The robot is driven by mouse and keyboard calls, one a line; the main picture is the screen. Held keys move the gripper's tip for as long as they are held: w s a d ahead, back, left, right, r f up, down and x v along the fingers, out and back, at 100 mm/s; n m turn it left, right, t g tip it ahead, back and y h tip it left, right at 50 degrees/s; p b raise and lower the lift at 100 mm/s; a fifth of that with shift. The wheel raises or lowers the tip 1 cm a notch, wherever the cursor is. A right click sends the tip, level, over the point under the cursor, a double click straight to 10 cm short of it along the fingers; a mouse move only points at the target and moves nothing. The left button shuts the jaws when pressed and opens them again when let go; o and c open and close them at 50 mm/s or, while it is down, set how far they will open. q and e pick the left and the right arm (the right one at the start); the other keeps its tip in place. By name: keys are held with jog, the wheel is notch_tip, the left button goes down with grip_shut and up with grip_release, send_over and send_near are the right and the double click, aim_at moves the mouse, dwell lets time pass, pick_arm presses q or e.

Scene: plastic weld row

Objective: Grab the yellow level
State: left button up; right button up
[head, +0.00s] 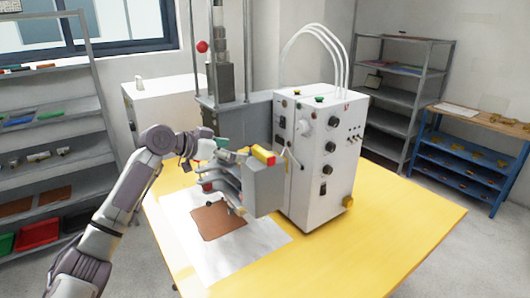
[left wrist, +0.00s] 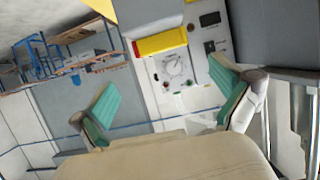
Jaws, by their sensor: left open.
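The yellow level (head: 262,154), with a red end, lies on top of the grey box-shaped head of the welding machine (head: 264,188). My right gripper is in neither view.
A white control cabinet (head: 320,155) with knobs stands right behind the level. A brown sheet (head: 218,221) lies on white paper on the yellow table (head: 395,235). A vertical column (head: 221,70) rises behind my gripper. The table's right side is clear.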

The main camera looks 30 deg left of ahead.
aim_at(261, 152)
pick_arm(q)
jog(key=p+x, duration=0.1)
jog(key=x, duration=0.4)
jog(key=shift+w, duration=0.1)
jog(key=shift+w+d+f, duration=0.1)
jog(key=shift+w, duration=0.1)
jog(key=shift+w+p, duration=0.15)
jog(key=shift+p, duration=0.2)
jog(key=p+x, duration=0.2)
jog(key=x, duration=0.2)
jog(key=shift+w+p, duration=0.3)
jog(key=shift+p, duration=0.1)
jog(key=shift+w+d+f, duration=0.1)
jog(key=shift+w+f, duration=0.15)
jog(key=shift+s, duration=0.15)
jog(key=shift+c, duration=0.5)
jog(key=c, duration=0.7)
jog(key=shift+c, duration=0.2)
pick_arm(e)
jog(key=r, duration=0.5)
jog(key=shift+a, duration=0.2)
